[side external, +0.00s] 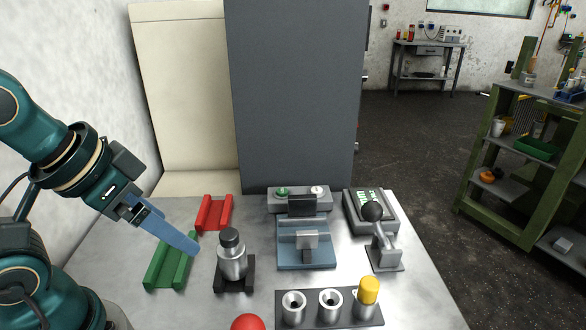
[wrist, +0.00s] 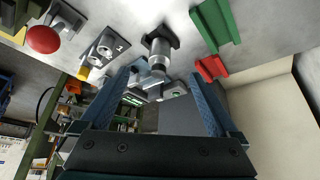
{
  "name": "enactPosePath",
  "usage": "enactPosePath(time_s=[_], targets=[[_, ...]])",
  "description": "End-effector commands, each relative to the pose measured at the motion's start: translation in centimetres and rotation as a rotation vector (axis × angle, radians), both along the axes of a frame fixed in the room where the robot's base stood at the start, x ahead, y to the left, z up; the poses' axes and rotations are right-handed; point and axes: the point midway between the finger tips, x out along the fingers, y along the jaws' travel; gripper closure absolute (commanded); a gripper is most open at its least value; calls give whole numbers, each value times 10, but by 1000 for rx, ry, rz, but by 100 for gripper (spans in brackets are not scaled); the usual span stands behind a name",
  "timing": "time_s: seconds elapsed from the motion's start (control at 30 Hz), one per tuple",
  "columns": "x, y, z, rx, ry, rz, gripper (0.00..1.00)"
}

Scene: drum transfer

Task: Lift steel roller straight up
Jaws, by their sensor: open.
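The steel roller (side external: 232,262) is a short silver cylinder with a dark top. It stands upright in a dark cradle (side external: 234,287) on the metal table. In the wrist view the roller (wrist: 159,52) shows at upper middle, beyond the fingers and lined up roughly with the gap between them. My gripper (side external: 193,246) is tilted down toward the right, with its blue fingertips left of the roller and seemingly apart from it. In the wrist view my gripper (wrist: 160,76) has its two fingers spread wide with nothing held between them.
A green channel block (side external: 170,262) lies below my fingers, and a red one (side external: 213,212) lies behind. A blue-grey fixture (side external: 306,255) and a lever (side external: 381,240) stand to the right. A socket rack (side external: 312,320) with a yellow-topped piece (side external: 368,290) and a red ball (side external: 248,322) are in front.

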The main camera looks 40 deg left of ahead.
Motion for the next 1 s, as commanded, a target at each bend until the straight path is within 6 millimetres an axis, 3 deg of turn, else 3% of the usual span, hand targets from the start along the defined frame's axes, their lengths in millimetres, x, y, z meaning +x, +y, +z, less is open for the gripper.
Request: enactPosePath(time_s=[0.17, 0.37, 0.57, 0.7, 1.0], targets=[[15, 0, 12, -65, -8, 120, 4], [44, 0, 9, -126, 86, 264, 4], [75, 1, -14, -157, 222, 397, 4], [91, 1, -40, -157, 324, 466, 4], [95, 2, -82, -128, 468, 496, 4]])
